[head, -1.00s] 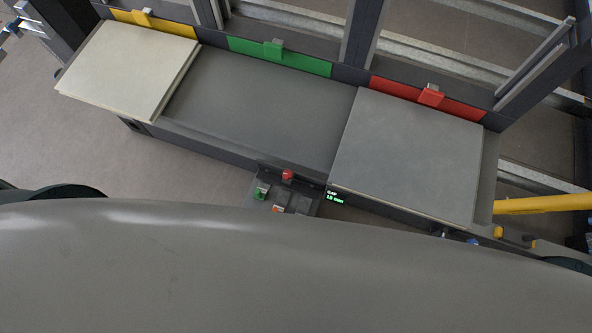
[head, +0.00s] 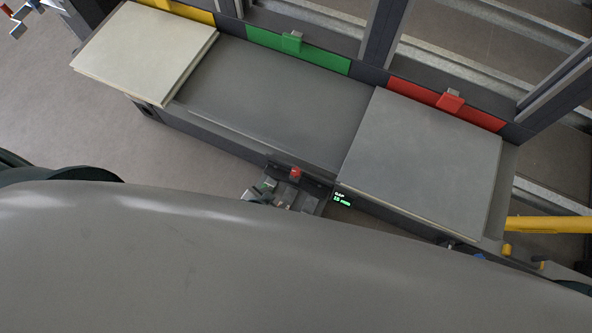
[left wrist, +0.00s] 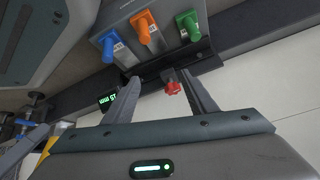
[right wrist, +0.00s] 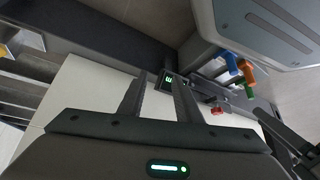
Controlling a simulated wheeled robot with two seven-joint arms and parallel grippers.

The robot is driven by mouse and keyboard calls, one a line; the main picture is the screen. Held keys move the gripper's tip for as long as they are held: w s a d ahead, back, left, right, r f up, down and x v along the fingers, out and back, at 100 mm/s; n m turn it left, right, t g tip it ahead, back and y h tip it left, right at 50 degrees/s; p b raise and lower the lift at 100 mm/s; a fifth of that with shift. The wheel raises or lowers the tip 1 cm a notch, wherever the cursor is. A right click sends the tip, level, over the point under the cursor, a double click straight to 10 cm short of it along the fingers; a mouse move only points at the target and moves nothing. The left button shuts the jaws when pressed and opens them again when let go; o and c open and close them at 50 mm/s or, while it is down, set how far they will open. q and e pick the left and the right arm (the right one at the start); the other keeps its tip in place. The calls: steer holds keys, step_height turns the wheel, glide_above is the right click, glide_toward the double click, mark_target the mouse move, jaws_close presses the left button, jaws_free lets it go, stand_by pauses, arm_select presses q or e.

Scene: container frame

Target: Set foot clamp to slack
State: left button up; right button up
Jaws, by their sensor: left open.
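A dark control box (head: 318,186) on the near side of the bench frame carries a red knob (head: 295,173). In the left wrist view, the box has a blue lever (left wrist: 143,27), an orange lever (left wrist: 146,30) and a green lever (left wrist: 190,27). Their labels are too small to read, so I cannot tell which belongs to the foot clamp. My left gripper (head: 258,193) is open at the box's left side; in its wrist view the red knob (left wrist: 172,88) shows between its fingertips, contact unclear. My right gripper (right wrist: 158,92) is open and empty, pointing toward the small display (right wrist: 168,82).
A cream board (head: 145,50) and a grey board (head: 425,155) lie on the bench frame (head: 270,95), with bare grey surface between. Yellow, green (head: 300,50) and red (head: 450,103) strips line the back. A yellow bar (head: 550,224) is at right.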

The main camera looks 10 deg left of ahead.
arm_select(q)
steer(key=w+d+r+m+g+b, duration=0.2)
steer(key=w+d+m+b, duration=0.15)
steer(key=w+m, duration=0.4)
steer(key=w+r+m+g+y+b, duration=0.2)
steer(key=w+r+m+g+b, duration=0.2)
steer(key=r+m, duration=0.6)
steer(key=shift+w+d+r+m+b, duration=0.3)
steer(key=shift+w+m+b, duration=0.8)
steer(key=shift+m, duration=0.85)
arm_select(e)
steer(key=s+d+r+g, duration=0.1)
steer(key=s+d+r, duration=0.1)
steer(key=r, duration=0.4)
steer(key=s+d+r+g+h, duration=0.1)
steer(key=s+d+r+g, duration=0.1)
steer(key=r, duration=0.5)
steer(key=shift+s, duration=0.15)
arm_select(q)
steer(key=shift+a, duration=0.1)
arm_select(e)
steer(key=shift+d+r, duration=0.1)
